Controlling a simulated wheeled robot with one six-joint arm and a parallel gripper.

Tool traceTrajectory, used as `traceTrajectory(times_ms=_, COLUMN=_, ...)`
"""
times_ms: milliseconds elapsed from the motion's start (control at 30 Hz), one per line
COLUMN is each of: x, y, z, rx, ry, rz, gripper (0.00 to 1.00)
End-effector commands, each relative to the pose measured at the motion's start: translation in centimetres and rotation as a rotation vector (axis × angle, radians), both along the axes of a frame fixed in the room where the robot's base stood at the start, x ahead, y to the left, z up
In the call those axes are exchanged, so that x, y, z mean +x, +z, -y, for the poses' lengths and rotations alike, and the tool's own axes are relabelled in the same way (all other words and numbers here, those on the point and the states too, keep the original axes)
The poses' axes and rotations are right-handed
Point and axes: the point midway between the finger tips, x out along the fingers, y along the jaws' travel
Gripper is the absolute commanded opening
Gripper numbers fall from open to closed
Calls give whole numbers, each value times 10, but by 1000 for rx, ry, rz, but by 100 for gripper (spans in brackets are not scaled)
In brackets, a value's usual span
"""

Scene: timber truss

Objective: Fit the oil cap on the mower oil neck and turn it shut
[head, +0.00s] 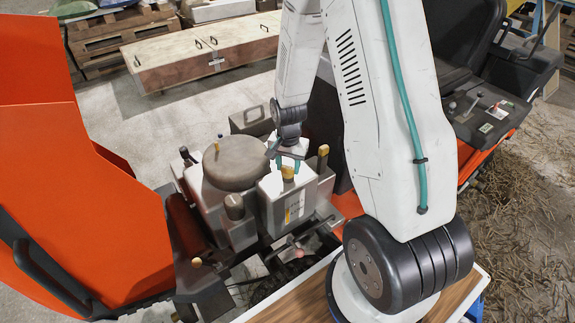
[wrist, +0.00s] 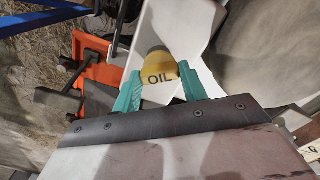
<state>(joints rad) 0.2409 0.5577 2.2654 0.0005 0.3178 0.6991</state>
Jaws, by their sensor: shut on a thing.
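The yellow oil cap (wrist: 161,76), marked OIL, sits between the teal fingers of my gripper (wrist: 162,68) in the wrist view. My gripper is shut on it. In the head view the cap (head: 288,173) shows just below the fingertips of my gripper (head: 288,161), over the top of a grey boxy housing (head: 285,206) on the mower engine. The oil neck is hidden beneath the cap and fingers. I cannot tell whether the cap is seated on it or just above it.
A rounded grey engine cover (head: 236,163) stands left of the housing. A post with a yellow top (head: 323,151) rises close to the right of my gripper. Orange body panels (head: 75,200) stand at the left. A wooden board (head: 300,299) lies in front.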

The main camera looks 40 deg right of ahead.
Motion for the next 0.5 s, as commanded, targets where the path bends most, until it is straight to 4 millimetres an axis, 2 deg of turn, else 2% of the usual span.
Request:
traceTrajectory(times_ms=233, x=0, y=0, z=0, rx=0, ry=-319, rz=0, gripper=1)
traceTrajectory(times_ms=267, x=0, y=0, z=0, rx=0, ry=-324, rz=0, gripper=48)
traceTrajectory(times_ms=300, x=0, y=0, z=0, rx=0, ry=-319, rz=0, gripper=59)
traceTrajectory(times_ms=333, x=0, y=0, z=0, rx=0, ry=-319, rz=0, gripper=67)
traceTrajectory(times_ms=500, x=0, y=0, z=0, rx=0, ry=-317, rz=0, gripper=68)
